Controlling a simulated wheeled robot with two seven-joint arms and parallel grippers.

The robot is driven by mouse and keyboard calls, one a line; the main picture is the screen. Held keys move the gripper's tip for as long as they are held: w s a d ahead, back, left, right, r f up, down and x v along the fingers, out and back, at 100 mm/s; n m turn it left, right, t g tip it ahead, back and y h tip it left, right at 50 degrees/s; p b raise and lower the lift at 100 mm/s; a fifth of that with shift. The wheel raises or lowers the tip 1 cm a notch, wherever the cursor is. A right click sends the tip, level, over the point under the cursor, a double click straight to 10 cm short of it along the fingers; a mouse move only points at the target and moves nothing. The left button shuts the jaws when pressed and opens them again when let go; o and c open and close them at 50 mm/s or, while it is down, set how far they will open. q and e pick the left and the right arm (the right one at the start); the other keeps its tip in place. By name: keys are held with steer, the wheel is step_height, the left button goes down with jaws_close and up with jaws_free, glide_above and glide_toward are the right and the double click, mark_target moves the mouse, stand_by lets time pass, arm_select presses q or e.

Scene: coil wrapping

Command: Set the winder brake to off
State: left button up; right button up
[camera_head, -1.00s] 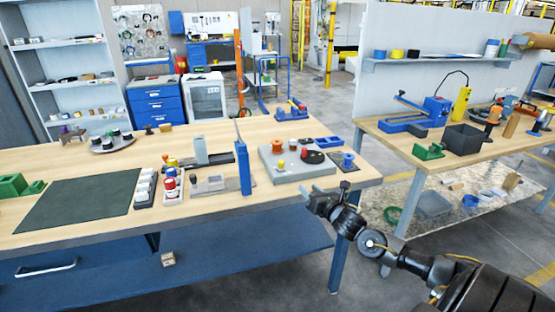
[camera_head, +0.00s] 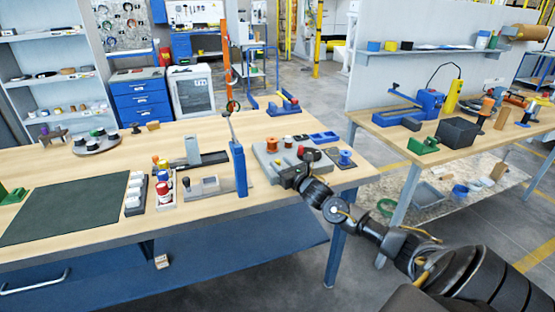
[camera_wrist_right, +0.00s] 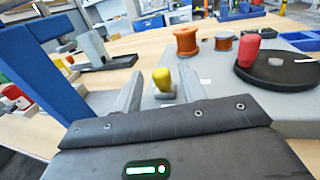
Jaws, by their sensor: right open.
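The winder is a grey block on the bench, in the head view (camera_head: 264,163) and large in the right wrist view (camera_wrist_right: 290,118). It carries a dark disc (camera_wrist_right: 285,70) with a red knob (camera_wrist_right: 248,50), an orange-brown spool (camera_wrist_right: 187,42) and a small yellow knob (camera_wrist_right: 162,79) at its near left. No brake marking is readable; I cannot tell which knob is the brake. My right gripper (camera_head: 286,175) is at the winder's near edge. In the wrist view its fingers (camera_wrist_right: 160,84) are apart, with the yellow knob showing between them; contact is unclear. My left gripper is not seen.
A blue upright post (camera_head: 239,170) stands close left of the winder. A blue spool (camera_head: 346,157) is to its right. A second bench (camera_head: 400,140) stands at right.

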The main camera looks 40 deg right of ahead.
steer(key=shift+w+d, duration=0.2)
steer(key=shift+w, duration=1.25)
jaws_close()
